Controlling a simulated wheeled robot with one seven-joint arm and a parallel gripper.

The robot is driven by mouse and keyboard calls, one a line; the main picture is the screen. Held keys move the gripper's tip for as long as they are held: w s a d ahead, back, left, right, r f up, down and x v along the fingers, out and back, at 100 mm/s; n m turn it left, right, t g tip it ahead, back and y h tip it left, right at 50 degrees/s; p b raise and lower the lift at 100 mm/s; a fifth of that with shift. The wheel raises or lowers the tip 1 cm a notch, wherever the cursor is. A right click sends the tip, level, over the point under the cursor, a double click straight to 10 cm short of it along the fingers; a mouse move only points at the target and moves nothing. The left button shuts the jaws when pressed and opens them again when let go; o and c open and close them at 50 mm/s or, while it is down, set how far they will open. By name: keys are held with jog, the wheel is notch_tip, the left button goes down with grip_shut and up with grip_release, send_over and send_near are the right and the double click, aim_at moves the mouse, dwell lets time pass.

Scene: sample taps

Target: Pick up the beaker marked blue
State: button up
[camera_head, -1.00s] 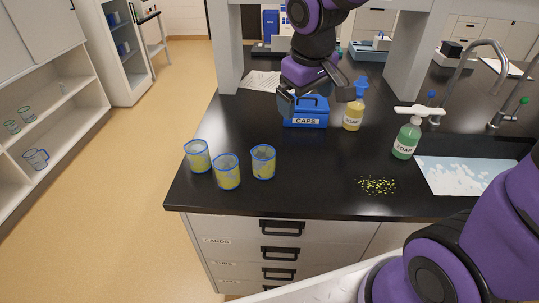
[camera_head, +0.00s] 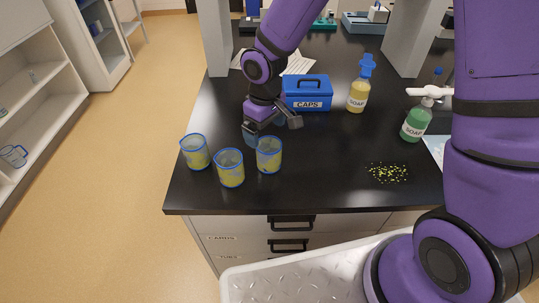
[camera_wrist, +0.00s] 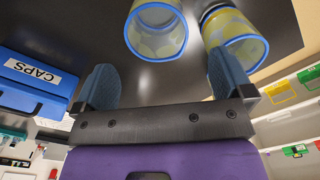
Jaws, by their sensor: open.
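Three clear beakers with blue rims and yellowish lower parts stand upright at the counter's left front: a left beaker (camera_head: 195,153), a middle beaker (camera_head: 230,169) and a right beaker (camera_head: 268,156). I cannot tell which one is marked blue, as no distinct mark is readable. My gripper (camera_head: 272,130) is open and empty, just behind the right beaker and close to it. In the wrist view my open fingers (camera_wrist: 165,82) show with a nearer beaker (camera_wrist: 157,30) ahead of the gap and another beaker (camera_wrist: 236,40) ahead of the right finger.
A blue CAPS box (camera_head: 307,94) stands behind and right of my gripper. A yellow soap bottle (camera_head: 358,90) and a green soap bottle (camera_head: 417,122) are further right. Yellow bits (camera_head: 388,173) lie scattered on the black counter (camera_head: 325,165). Bare counter lies right of the beakers.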

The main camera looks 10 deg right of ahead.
aim_at(268, 150)
jog(key=shift+s+d+f, duration=0.1)
jog(key=shift+d+f, duration=0.05)
jog(key=shift+f, duration=1.75)
jog(key=shift+s+d+f, duration=0.1)
jog(key=shift+d+f, duration=0.05)
jog(key=shift+f, duration=1.7)
jog(key=shift+c, duration=0.3)
jog(key=c, duration=0.9)
